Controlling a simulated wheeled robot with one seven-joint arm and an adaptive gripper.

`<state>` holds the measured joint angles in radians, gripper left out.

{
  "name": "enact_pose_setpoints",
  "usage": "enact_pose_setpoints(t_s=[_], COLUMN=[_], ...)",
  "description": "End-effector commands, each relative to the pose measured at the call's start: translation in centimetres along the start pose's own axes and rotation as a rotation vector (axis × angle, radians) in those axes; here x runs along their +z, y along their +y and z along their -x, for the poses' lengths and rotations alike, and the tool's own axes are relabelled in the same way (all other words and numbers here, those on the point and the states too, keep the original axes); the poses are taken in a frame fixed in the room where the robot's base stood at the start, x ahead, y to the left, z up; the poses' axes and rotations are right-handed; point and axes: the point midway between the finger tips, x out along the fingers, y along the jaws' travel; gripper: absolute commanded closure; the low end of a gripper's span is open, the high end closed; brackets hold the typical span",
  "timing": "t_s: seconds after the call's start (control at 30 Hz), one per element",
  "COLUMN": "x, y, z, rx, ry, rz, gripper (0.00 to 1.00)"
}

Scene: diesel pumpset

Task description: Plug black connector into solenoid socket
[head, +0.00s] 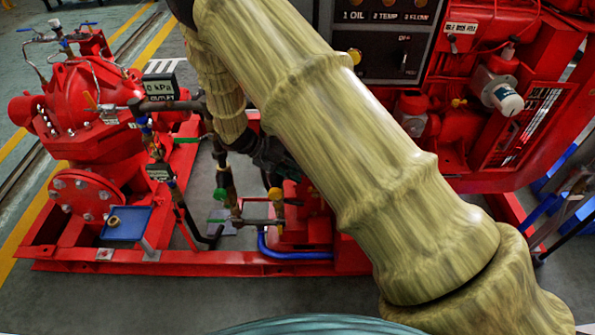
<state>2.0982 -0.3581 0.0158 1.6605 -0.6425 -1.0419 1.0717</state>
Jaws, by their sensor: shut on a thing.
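My gripper (272,157) shows as a dark shape below my wrist, left of my large arm link, which covers part of it. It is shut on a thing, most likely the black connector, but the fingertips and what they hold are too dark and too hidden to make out. I cannot pick out the solenoid socket for certain. Below the gripper, a small valve assembly with brass parts (276,195) stands on the red pumpset, close to my arm link. I cannot tell whether the gripper or its load touches anything there.
A red pump (85,95) stands at left, with a display reading kPa (160,86) and pipes beside it. A blue tray (127,223) holds a brass nut (114,221). A control panel (385,42) is behind my arm. A blue hose (290,254) runs along the red base frame.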

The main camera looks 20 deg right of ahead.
Motion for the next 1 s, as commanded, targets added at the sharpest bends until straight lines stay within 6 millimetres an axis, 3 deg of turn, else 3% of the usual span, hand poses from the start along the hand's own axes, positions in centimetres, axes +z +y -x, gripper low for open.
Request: enact_pose_setpoints(t_s=[0.03,0.17,0.57,0.77,1.0], x=[-0.2,-0.2,-0.1,-0.2,-0.2], y=[0.1,0.1,0.1,0.1,-2.9], z=[0.1,0.1,0.6,3.2,6.6], rx=[-0.001,-0.001,0.000,-0.001,-0.003], ry=[0.003,0.003,0.004,0.007,0.003], rz=[-0.002,-0.002,-0.001,-0.002,-0.001], gripper=[0.74,0.52,0.52,0.52,0.52])
